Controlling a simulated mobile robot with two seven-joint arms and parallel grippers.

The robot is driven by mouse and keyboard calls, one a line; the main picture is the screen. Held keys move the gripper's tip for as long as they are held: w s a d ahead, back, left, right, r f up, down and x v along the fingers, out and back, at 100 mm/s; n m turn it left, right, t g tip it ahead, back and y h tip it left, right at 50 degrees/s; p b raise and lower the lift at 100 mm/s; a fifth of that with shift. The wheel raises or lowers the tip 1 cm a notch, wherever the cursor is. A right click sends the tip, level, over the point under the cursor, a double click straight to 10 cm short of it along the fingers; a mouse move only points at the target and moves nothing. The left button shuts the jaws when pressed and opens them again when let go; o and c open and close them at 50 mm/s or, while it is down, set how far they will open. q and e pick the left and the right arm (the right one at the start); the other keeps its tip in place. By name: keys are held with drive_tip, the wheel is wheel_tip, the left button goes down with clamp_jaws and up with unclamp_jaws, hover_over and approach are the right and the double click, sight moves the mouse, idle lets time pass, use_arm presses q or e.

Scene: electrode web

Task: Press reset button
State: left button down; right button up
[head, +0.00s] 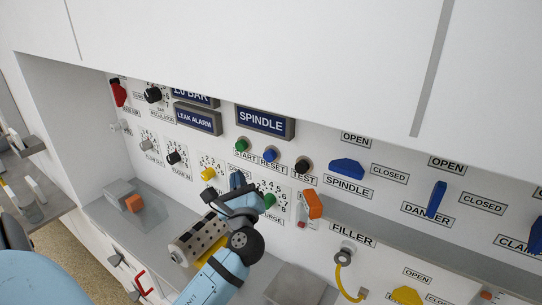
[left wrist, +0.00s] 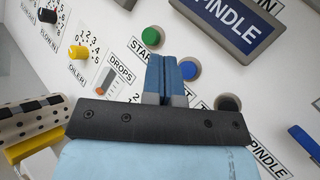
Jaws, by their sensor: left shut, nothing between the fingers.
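The reset button is the blue button (head: 271,155) above the RESET label on the white control panel, between the green START button (head: 241,145) and the black TEST button (head: 301,164). In the left wrist view the blue button (left wrist: 189,69) shows just right of my fingertips, partly covered by them. My left gripper (head: 237,178) is shut and empty, below the row of buttons in the head view. In the left wrist view its blue fingers (left wrist: 164,70) point up between the green and blue buttons. Whether they touch the panel I cannot tell. My right gripper is not in view.
The SPINDLE display (head: 265,122) sits above the buttons. Knobs, including a yellow one (head: 208,174), lie left of and below them. The orange lever (head: 314,204) and blue SPINDLE handle (head: 346,168) stick out at right. A white cabinet (head: 270,45) overhangs the panel.

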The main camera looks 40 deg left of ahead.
use_arm(q)
drive_tip(key=w+a, duration=0.1)
drive_tip(key=w, duration=0.7)
drive_tip(key=shift+w+b, duration=0.35)
drive_tip(key=shift+w, duration=0.05)
idle(2.0)
drive_tip(key=shift+w, duration=0.4)
drive_tip(key=shift+w+a, duration=0.1)
drive_tip(key=shift+w, duration=0.65)
idle(0.7)
drive_tip(key=shift+s, duration=0.15)
drive_tip(key=shift+s+p, duration=0.3)
drive_tip(key=shift+s, duration=0.75)
drive_tip(key=shift+s, duration=0.1)
drive_tip(key=shift+s+d+p, duration=0.2)
drive_tip(key=shift+s, duration=1)
drive_tip(key=shift+s+d+p, duration=0.2)
drive_tip(key=shift+s, duration=1)
